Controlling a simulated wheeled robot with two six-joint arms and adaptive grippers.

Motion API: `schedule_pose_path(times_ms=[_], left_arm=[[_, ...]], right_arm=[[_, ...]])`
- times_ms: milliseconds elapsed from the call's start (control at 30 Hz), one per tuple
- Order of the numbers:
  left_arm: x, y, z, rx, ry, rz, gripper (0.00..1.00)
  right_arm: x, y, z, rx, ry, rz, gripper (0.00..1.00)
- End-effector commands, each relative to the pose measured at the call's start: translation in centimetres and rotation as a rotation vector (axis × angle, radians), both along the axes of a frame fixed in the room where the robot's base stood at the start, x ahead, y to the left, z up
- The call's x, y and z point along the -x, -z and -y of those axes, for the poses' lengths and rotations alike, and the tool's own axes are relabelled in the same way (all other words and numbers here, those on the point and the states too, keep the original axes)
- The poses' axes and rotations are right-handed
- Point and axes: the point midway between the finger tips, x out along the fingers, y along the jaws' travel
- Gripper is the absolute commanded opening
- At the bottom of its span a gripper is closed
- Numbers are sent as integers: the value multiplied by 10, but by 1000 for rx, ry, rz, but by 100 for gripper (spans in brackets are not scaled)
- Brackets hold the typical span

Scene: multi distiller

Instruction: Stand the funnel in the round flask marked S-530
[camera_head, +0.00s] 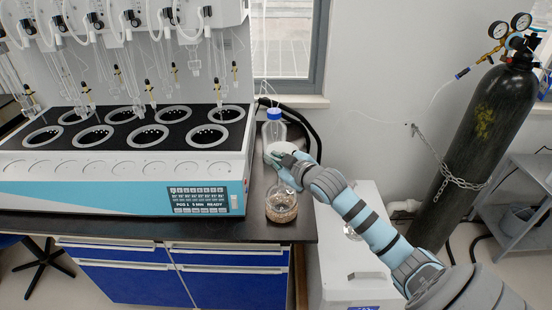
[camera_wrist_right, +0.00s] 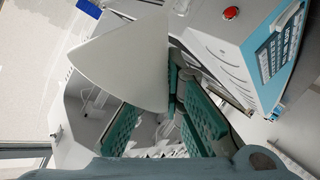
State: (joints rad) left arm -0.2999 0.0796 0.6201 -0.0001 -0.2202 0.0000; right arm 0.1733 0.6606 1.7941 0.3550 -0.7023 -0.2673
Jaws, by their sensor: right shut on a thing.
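My right gripper (camera_head: 282,164) reaches in from the right and is shut on the white funnel (camera_head: 279,148). In the right wrist view the funnel is a broad white cone (camera_wrist_right: 122,62) beside the teal finger pads of this gripper (camera_wrist_right: 172,88); its stem is not clearly visible. A round clear flask (camera_head: 281,205) stands on a cork-coloured ring at the right front of the dark bench. The funnel is above and behind the flask, apart from it. I cannot read any marking on the flask. My left gripper is not in view.
A clear bottle with a blue cap (camera_head: 274,127) stands behind the funnel. The large distiller (camera_head: 110,185), with several round wells and glassware above, fills the bench to the left. The bench edge (camera_head: 312,238) is close right of the flask. A gas cylinder (camera_head: 485,140) stands far right.

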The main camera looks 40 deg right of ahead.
Motion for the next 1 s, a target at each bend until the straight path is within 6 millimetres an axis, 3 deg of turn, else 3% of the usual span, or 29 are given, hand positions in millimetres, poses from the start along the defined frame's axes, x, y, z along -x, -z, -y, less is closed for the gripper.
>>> schedule_pose_path(times_ms=[1000], left_arm=[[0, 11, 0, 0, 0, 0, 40]], right_arm=[[0, 20, 0, 0, -1, 1, 0]])
